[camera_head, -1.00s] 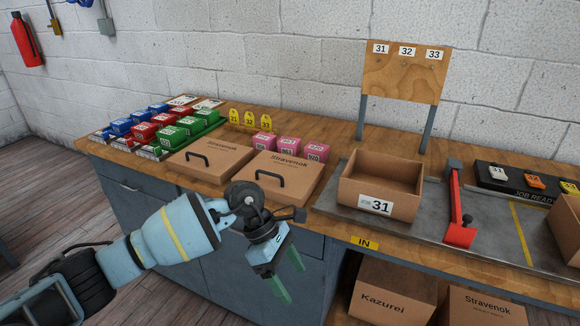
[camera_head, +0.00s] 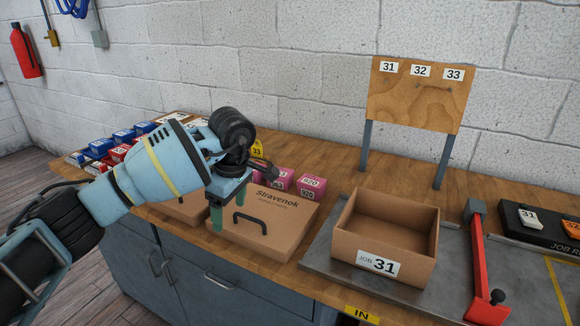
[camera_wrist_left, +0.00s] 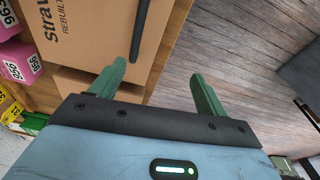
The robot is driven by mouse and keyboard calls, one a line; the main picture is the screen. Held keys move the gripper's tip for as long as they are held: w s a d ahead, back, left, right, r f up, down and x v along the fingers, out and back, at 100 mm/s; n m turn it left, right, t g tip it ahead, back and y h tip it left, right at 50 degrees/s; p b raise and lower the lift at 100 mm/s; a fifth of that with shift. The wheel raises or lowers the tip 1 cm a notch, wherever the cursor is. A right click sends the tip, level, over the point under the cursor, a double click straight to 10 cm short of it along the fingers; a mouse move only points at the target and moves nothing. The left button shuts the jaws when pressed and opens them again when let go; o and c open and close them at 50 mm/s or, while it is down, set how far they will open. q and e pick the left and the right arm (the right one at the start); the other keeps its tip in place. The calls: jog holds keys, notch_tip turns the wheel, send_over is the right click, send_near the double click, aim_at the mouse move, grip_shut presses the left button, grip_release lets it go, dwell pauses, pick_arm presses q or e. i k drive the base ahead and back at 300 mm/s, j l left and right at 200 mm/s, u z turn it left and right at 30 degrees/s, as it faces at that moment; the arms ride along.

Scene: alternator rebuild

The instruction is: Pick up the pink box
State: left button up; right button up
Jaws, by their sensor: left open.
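Pink boxes stand in a row behind the cardboard lids on the workbench; the right one (camera_head: 312,187) and the middle one (camera_head: 281,179) show clearly in the head view. The left one is mostly hidden behind my arm. In the left wrist view, a pink box (camera_wrist_left: 18,63) shows at the left edge, to the side of the fingers. My left gripper (camera_head: 230,207) is open and empty, its green fingers pointing down over the front of the Stravenok lids, short of the pink boxes. The open fingers also show in the wrist view (camera_wrist_left: 158,72). My right gripper is out of view.
A Stravenok lid (camera_head: 272,222) with a black handle lies in front of the pink boxes. An open carton (camera_head: 350,243) marked 31 stands to the right. Yellow tags (camera_head: 257,149) and blue boxes (camera_head: 124,135) are behind and left. A numbered board (camera_head: 415,95) stands at the back.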

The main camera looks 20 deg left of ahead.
aim_at(285, 180)
jog(key=i, duration=0.95)
